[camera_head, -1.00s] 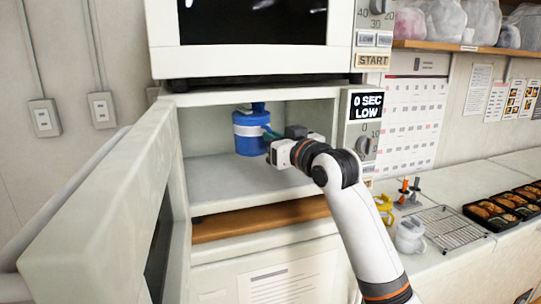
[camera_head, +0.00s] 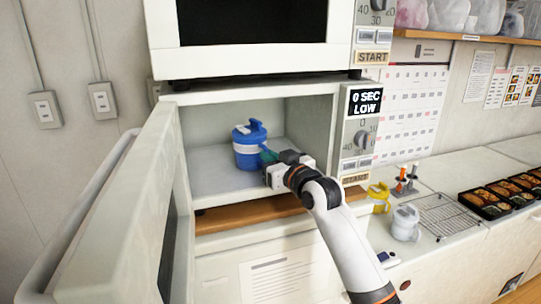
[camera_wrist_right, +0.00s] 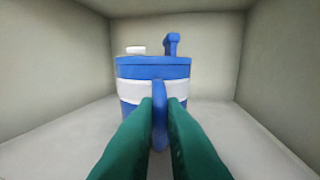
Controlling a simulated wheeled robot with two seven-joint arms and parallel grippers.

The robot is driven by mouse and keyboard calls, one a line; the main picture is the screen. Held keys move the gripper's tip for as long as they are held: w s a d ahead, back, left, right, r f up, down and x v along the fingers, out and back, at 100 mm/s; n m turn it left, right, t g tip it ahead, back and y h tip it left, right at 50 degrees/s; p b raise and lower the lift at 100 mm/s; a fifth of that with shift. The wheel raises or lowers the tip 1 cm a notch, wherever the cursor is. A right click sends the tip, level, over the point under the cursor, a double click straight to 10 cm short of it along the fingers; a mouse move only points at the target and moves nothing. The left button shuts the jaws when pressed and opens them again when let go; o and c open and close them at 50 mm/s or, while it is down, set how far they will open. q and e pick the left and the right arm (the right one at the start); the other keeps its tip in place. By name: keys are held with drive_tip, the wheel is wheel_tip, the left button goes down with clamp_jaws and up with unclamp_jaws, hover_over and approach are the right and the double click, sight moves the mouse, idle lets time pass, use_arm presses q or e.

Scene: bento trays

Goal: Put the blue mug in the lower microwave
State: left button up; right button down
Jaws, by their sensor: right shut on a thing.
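The blue mug (camera_head: 247,158), with a white band and a blue lid, is upright inside the lower microwave (camera_head: 340,110). It also shows in the right wrist view (camera_wrist_right: 130,75). My right gripper (camera_head: 270,158) reaches in through the open front. Its green fingers (camera_wrist_right: 160,115) are shut on the mug's handle (camera_wrist_right: 160,130). The mug appears to be at or very near the cavity floor (camera_head: 222,184); I cannot tell whether it touches. The microwave door (camera_head: 120,215) stands wide open at the left. My left gripper is not in view.
The upper microwave (camera_head: 250,60) sits right above the lower one. On the counter at right are a yellow mug (camera_head: 379,196), a white mug (camera_head: 405,222), a wire rack (camera_head: 445,215) and bento trays (camera_head: 492,205). The cavity is clear around the blue mug.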

drive_tip(key=shift+r, duration=0.1)
drive_tip(key=c, duration=1.5)
unclamp_jaws()
drive_tip(key=shift+f, duration=0.25)
drive_tip(key=shift+r, duration=0.2)
drive_tip(key=shift+s+d+f, duration=0.1)
drive_tip(key=shift+s+d, duration=0.1)
drive_tip(key=shift+s, duration=0.1)
drive_tip(key=b+v, duration=0.3)
drive_tip(key=v, duration=0.8)
drive_tip(key=shift+b, duration=0.35)
